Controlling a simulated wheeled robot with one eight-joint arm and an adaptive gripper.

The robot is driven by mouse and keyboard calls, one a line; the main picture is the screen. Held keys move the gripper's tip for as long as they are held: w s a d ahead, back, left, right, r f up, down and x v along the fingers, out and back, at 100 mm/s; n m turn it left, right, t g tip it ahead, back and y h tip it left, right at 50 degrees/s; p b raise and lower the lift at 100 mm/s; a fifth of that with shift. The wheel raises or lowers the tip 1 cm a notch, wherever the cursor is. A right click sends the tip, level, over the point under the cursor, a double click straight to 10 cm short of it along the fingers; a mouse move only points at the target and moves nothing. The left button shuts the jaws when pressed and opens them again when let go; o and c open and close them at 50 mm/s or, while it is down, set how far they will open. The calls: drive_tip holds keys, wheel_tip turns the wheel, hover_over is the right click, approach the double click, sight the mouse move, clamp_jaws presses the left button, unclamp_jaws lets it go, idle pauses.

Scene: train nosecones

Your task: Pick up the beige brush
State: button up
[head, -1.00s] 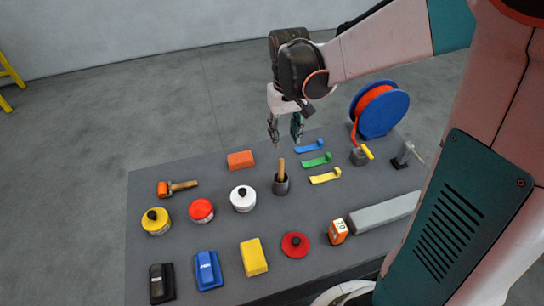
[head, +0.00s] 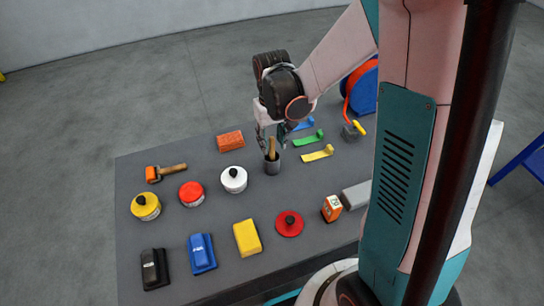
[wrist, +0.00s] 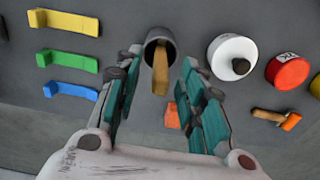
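The beige brush (head: 271,148) stands handle-up in a small dark grey cup (head: 272,165) near the middle of the table. In the wrist view the brush (wrist: 160,76) points from the cup (wrist: 166,40) toward my gripper; its lower end is hidden inside the cup. My gripper (head: 271,143) is low over the cup, its fingers pointing down. In the wrist view my gripper (wrist: 161,60) is open, with one finger on each side of the brush handle and gaps visible between. Whether a finger touches the cup I cannot tell.
A white tin (head: 233,179) and an orange block (head: 230,142) stand left of the cup. Green (head: 309,138) and yellow (head: 318,153) scrapers lie to its right. Bare table surrounds the cup.

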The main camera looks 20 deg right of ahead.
clamp_jaws()
drive_tip(key=shift+r, duration=0.1)
